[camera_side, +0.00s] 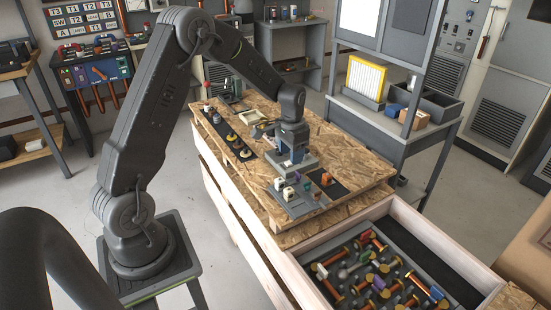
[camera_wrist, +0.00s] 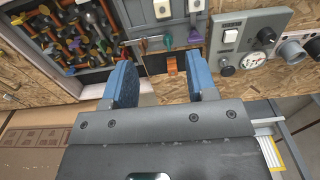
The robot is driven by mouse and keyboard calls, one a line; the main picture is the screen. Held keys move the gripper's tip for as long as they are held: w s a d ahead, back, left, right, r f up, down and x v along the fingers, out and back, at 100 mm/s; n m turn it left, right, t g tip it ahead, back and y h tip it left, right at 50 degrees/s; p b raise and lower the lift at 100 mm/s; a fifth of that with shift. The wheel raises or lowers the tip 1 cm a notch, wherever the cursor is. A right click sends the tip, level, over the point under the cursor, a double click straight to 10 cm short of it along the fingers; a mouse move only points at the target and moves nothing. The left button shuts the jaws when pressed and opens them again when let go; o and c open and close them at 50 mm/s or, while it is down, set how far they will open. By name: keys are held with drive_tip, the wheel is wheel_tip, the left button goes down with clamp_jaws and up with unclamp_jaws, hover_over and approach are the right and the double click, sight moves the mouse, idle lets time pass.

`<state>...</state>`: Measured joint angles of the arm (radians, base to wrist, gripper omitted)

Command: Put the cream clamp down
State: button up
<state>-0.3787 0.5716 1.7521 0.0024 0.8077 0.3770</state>
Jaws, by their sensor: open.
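Two cream clamps stand side by side on the small grey rack (camera_side: 300,207) near the front end of the wooden bench: one cream clamp (camera_side: 279,183) and a second cream clamp (camera_side: 289,194). They also show at the top of the wrist view, the left clamp (camera_wrist: 162,9) and the right clamp (camera_wrist: 195,6). I cannot tell which one the task means. My gripper (camera_side: 293,157) is above the bench, behind the rack in the side view. In the wrist view its blue fingers (camera_wrist: 158,65) are apart, with nothing held between them.
Purple (camera_wrist: 194,34) and green (camera_wrist: 168,41) pieces are beside the clamps. An orange block (camera_side: 326,179) lies on a dark mat. A grey gauge panel (camera_wrist: 247,45) is at the right in the wrist view. A wooden crate (camera_side: 420,222) of loose parts adjoins the bench.

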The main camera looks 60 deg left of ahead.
drive_tip(key=s+d+r+t, duration=0.1)
drive_tip(key=s+d+r, duration=0.15)
drive_tip(key=r, duration=0.25)
drive_tip(key=s+d+r, duration=0.1)
drive_tip(key=d+r, duration=0.2)
drive_tip(key=r, duration=0.2)
drive_tip(key=s+d+r+t, duration=0.1)
drive_tip(key=s+d+r, duration=0.2)
drive_tip(key=s, duration=0.3)
drive_tip(key=s+d+r+t, duration=0.2)
drive_tip(key=s+d+r, duration=0.1)
drive_tip(key=s, duration=0.4)
drive_tip(key=s+d+r+t, duration=0.1)
drive_tip(key=s+d+r, duration=0.1)
drive_tip(key=s+d, duration=0.3)
drive_tip(key=shift+s+d+r, duration=0.3)
drive_tip(key=shift+s+r, duration=0.1)
drive_tip(key=shift+s, duration=0.55)
drive_tip(key=shift+o, duration=0.2)
